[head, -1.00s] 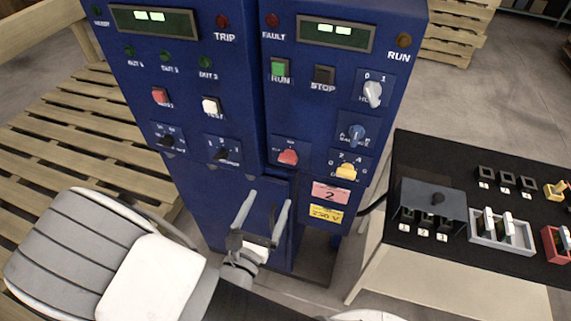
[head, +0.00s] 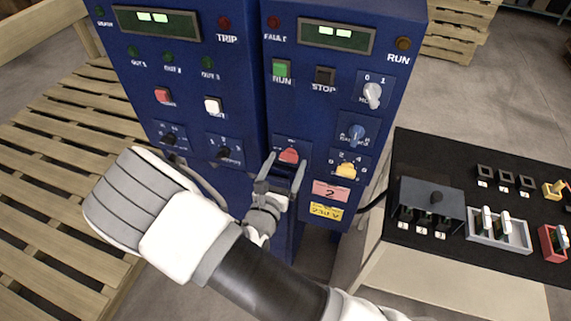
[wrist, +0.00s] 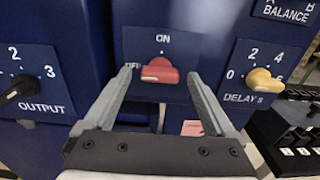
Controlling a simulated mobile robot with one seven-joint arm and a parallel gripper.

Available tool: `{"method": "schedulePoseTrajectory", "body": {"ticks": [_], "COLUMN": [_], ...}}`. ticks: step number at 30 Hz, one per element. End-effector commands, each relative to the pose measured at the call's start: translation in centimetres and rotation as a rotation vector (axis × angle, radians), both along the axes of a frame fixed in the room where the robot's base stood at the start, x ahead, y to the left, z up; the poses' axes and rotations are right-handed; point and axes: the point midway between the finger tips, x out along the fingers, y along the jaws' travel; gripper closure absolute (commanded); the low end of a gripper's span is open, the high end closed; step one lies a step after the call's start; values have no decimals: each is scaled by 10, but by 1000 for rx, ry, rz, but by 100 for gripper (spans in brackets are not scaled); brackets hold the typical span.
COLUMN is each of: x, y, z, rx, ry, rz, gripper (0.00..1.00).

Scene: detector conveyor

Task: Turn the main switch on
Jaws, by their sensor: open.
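The main switch is a red rotary knob (head: 289,155) low on the right-hand blue cabinet. In the wrist view the red knob (wrist: 160,71) lies across its plate, with ON above it and a partly hidden OFF at its left. My gripper (head: 286,163) is open in front of the knob. In the wrist view its two fingers (wrist: 159,76) stand left and right of the knob, with a gap on both sides. I cannot tell how far the fingertips are from the panel.
A black OUTPUT knob (wrist: 22,90) sits left and a yellow DELAY knob (wrist: 264,80) right of the red knob. Above are a green RUN button (head: 281,68) and a black STOP button (head: 325,75). A black-topped table (head: 410,150) with parts stands at right.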

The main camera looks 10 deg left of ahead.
Motion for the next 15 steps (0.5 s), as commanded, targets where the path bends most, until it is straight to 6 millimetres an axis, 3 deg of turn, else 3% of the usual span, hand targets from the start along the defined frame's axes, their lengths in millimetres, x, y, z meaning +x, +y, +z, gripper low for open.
{"method": "schedulePoseTrajectory", "body": {"ticks": [1, 12, 15], "x": [0, 0, -1], "y": [0, 0, 0], "z": [0, 0, 0], "rx": [0, 0, 0], "ry": [0, 0, 0], "rz": [0, 0, 0], "gripper": [15, 82, 96]}}
